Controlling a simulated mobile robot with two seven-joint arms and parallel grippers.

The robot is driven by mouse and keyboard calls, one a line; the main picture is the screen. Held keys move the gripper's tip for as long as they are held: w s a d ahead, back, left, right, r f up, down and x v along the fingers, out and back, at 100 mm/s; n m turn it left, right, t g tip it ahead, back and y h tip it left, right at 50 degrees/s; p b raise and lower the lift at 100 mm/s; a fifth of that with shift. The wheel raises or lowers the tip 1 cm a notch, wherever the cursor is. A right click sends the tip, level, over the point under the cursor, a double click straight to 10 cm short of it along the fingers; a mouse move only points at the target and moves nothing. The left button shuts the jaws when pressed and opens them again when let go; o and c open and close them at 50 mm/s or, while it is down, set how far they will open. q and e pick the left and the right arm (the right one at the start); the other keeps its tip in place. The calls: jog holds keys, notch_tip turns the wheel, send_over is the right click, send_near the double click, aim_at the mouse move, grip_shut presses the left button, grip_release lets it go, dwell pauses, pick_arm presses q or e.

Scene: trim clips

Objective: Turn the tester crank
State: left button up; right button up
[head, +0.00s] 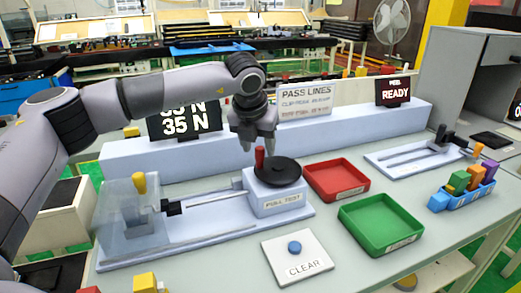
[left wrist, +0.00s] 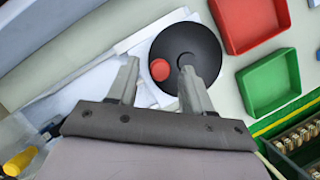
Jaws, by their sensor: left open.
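The tester crank is a black disc (head: 277,171) with an upright red handle (head: 259,158), on top of the pale "PULL TEST" block (head: 278,202). My left gripper (head: 257,148) is above the crank, pointing down, with its fingers near the red handle's top. In the left wrist view the gripper (left wrist: 157,80) is open, and the red handle (left wrist: 160,69) shows between the fingertips, closer to the left one. The black disc (left wrist: 186,55) lies beyond and under the fingers. I cannot tell whether a finger touches the handle. My right gripper is not in view.
A red tray (head: 336,180) and a green tray (head: 381,224) stand right of the tester. A white "CLEAR" panel with a blue button (head: 295,247) lies in front. A clear guard (head: 135,215) and yellow knob (head: 139,182) are at left. Signs stand behind on a raised ledge.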

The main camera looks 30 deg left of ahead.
aim_at(259, 147)
pick_arm(q)
jog(key=shift+x, duration=1.8)
jog(key=shift+c, duration=0.3)
grip_shut()
jog(key=shift+w+a+f+m, duration=0.1)
jog(key=shift+w+m, duration=0.1)
jog(key=shift+m, duration=0.4)
jog(key=shift+w+m+h+b, duration=0.3)
jog(key=shift+m+h, duration=0.3)
jog(key=shift+m, duration=0.2)
